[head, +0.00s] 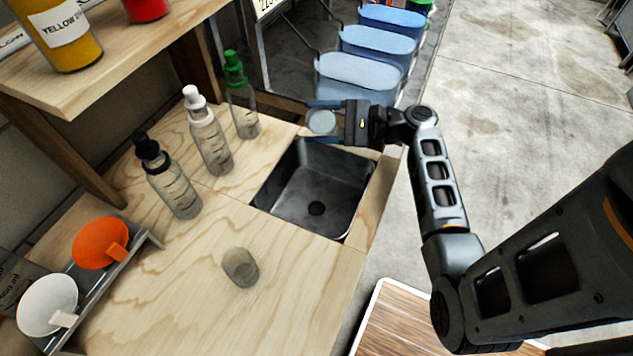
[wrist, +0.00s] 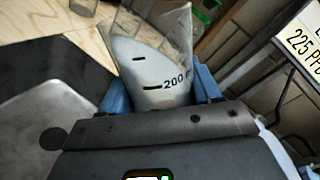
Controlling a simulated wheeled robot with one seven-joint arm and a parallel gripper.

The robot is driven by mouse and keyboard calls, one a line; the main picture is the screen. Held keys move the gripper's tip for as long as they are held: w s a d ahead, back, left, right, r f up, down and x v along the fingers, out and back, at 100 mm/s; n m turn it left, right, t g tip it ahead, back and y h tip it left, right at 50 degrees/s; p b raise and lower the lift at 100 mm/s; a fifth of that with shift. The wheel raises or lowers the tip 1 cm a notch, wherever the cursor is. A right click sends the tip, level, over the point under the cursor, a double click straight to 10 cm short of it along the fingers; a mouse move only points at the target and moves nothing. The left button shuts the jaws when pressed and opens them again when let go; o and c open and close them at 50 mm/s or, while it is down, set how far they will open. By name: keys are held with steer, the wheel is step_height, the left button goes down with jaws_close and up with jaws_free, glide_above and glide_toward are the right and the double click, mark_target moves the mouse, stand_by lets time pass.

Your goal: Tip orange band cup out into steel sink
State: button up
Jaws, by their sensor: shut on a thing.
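My gripper (head: 322,121) is shut on a clear measuring cup (head: 321,123) at the far edge of the steel sink (head: 310,187). In the wrist view the cup (wrist: 150,65) sits between the blue fingers, with a 200 mark and pale, cloudy contents in its lower part. No orange band shows on it in either view. The sink is dark, with a round drain, and looks empty. A second small cup (head: 240,267) with greyish contents stands on the wooden bench in front of the sink; I cannot make out a band on it.
Bottles with black (head: 168,178), white (head: 208,133) and green (head: 241,98) tops stand left of the sink. Orange (head: 100,243) and white (head: 47,305) scoops or funnels sit at the lower left. Bench around the second cup is clear.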

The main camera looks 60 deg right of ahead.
steer(key=shift+d+f+n+b, duration=0.15)
steer(key=shift+f+n+b, duration=0.2)
steer(key=shift+n+b, duration=1.2)
steer(key=shift+w+d+f+n+b, duration=0.15)
steer(key=shift+f+b, duration=0.35)
steer(key=shift+b, duration=1.05)
steer(key=shift+s+a+f+n+b, duration=0.1)
steer(key=shift+f+b, duration=0.4)
steer(key=shift+b, duration=1)
steer(key=shift+r+n+b, duration=0.6)
steer(key=shift+n+b, duration=0.2)
steer(key=shift+b, duration=0.55)
steer(key=shift+a+f+n+h+b, duration=0.3)
steer(key=shift+a+n+b, duration=0.3)
steer(key=shift+n, duration=0.2)
steer(key=shift+s+a+f+n+b, duration=0.1)
steer(key=shift+s+f+n+b, duration=0.1)
steer(key=shift+n+b, duration=0.35)
stand_by(0.7)
